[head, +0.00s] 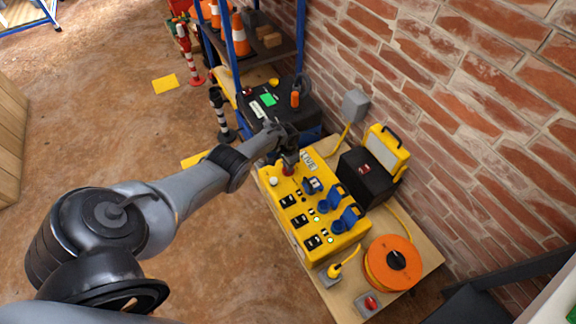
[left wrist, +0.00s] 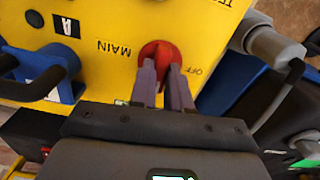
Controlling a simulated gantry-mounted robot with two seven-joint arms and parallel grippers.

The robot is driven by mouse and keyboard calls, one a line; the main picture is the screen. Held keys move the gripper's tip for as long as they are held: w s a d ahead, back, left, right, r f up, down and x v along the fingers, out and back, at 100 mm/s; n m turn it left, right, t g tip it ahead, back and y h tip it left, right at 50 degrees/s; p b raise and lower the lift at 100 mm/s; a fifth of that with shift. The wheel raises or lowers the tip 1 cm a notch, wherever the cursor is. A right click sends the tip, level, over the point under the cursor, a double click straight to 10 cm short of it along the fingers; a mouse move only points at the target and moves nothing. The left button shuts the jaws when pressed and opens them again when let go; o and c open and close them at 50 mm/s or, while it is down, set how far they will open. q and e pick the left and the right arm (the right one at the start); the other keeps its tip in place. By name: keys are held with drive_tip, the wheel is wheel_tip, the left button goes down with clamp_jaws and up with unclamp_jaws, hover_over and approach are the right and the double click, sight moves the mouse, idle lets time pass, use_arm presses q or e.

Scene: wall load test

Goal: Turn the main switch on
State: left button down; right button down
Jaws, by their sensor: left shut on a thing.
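The main switch is a red rotary knob (left wrist: 160,52) on the yellow power box, between the printed words MAIN and OFF in the left wrist view. In the head view the red knob (head: 288,170) shows just below my left gripper (head: 287,156). My left gripper (left wrist: 162,88) is shut on the knob, with one finger on each side of it. The yellow box (head: 285,215) stands on a wooden board and carries blue sockets, black breakers and several green lights. My right gripper is not in view.
An orange cable reel (head: 378,250) and a small red-button box (head: 370,303) lie near the front of the board (head: 425,248). A black case (head: 365,178) and yellow work light (head: 388,150) stand by the brick wall. A blue-framed shelf (head: 265,48) stands behind.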

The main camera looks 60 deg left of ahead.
use_arm(q)
drive_tip(key=shift+m, duration=0.6)
drive_tip(key=c, duration=1.1)
unclamp_jaws()
wheel_tip(320, 180, up, 11)
drive_tip(key=p, duration=0.9)
drive_tip(key=shift+f+p, duration=0.1)
drive_tip(key=shift+p, duration=0.2)
